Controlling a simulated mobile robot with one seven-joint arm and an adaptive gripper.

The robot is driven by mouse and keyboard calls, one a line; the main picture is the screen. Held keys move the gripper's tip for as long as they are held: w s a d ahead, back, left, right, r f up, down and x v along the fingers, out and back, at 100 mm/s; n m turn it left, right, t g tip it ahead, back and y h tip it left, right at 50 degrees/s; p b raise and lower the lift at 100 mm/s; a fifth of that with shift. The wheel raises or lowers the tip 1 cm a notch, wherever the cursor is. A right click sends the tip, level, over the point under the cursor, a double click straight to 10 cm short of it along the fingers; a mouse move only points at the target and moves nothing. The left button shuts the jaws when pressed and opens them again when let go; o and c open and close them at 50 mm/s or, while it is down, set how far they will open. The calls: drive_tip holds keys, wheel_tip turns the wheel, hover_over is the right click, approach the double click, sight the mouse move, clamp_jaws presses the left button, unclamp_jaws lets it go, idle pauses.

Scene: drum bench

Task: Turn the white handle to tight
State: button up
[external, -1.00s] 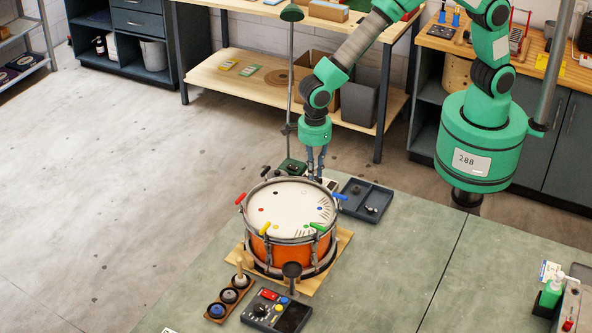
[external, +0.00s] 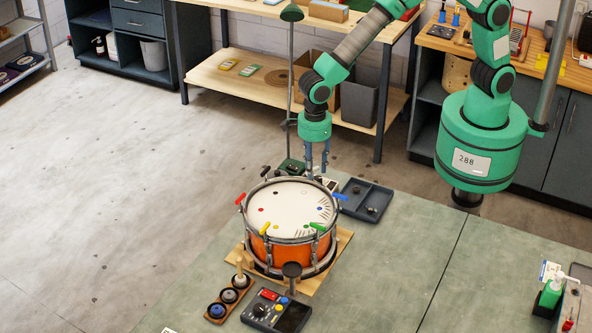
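An orange drum (external: 292,250) with a pale head stands on a wooden board (external: 345,243) on the bench. Coloured handles sit around its rim: red (external: 240,199), yellow (external: 265,228), green (external: 318,227), blue (external: 340,196) and a dark one (external: 265,171) at the back left. I cannot clearly make out the white handle; the back right of the rim, under my gripper, is small and partly covered. My gripper (external: 316,173) points down just above that far rim. Its two fingers are apart with a gap between them, and I see nothing held.
A dark tray (external: 366,200) with small parts lies behind the drum to the right. A control box (external: 275,311) and a wooden rack of round pieces (external: 229,297) stand in front. A green lamp stand (external: 291,166) rises behind the drum.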

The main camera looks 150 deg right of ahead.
sight(314, 169)
wheel_tip(314, 169, up, 10)
drive_tip(key=shift+r, duration=0.25)
idle(0.6)
drive_tip(key=m, duration=1.2)
drive_tip(key=r+m, duration=0.1)
drive_tip(key=m, duration=1.1)
drive_tip(key=d+m, duration=0.1)
drive_tip(key=m, duration=1)
drive_tip(key=shift+s+r+m+p, duration=0.2)
drive_tip(key=shift+r+m+p, duration=0.1)
drive_tip(key=shift+r+m, duration=0.1)
drive_tip(key=shift+f, duration=0.15)
wheel_tip(314, 169, down, 14)
drive_tip(key=shift+r, duration=0.25)
